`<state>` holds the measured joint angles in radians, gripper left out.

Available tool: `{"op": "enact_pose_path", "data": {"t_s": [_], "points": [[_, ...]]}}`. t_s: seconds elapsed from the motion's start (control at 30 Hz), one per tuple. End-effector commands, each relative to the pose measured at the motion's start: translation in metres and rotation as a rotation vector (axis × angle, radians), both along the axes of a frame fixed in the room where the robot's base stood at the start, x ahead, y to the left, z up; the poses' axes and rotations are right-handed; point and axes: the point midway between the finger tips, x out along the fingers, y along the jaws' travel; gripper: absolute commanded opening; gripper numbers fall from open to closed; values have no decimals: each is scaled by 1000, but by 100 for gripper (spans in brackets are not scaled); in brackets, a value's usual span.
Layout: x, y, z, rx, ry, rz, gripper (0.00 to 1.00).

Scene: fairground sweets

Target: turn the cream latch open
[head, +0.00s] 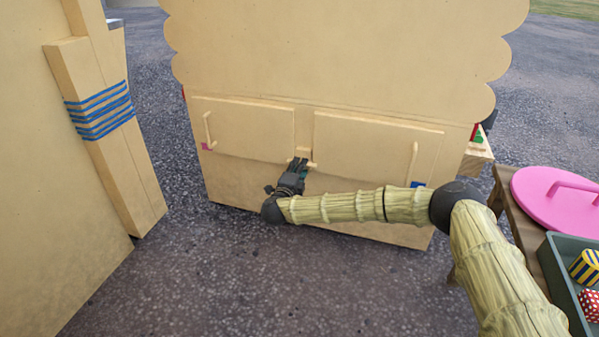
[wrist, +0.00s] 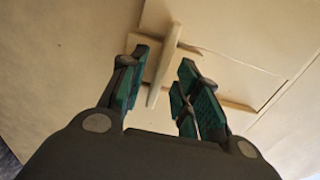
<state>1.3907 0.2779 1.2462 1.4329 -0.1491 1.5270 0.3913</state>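The cream latch (head: 312,165) is a small bar on the front of the cream cabinet, low between its two door panels. In the wrist view the latch (wrist: 164,66) is a pale bar that lies between my fingers, with a short crosspiece at its side. My gripper (head: 299,166) is at the latch, its fingers pointing at the cabinet. In the wrist view my gripper (wrist: 164,72) is open, with one teal-padded finger on each side of the bar. Gaps show beside the bar; I cannot tell whether either pad touches it. My gripper hides part of the latch in the head view.
The left door (head: 245,128) and right door (head: 370,150) look closed, each with a bar handle. A wooden table (head: 515,232) at right bears a pink lid (head: 550,198) and a grey tray (head: 556,262) with sweets. A cream post (head: 100,135) stands left. Open ground lies in front.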

Motion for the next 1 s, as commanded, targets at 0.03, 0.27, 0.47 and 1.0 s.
{"op": "enact_pose_path", "data": {"t_s": [0.03, 0.27, 0.47, 1.0], "points": [[3, -2, -1, 1, -1, -1, 32], [9, -3, 0, 0, 0, 0, 32], [9, -3, 0, 0, 0, 0, 28], [8, -2, 2, -20, 6, 1, 0]]}}
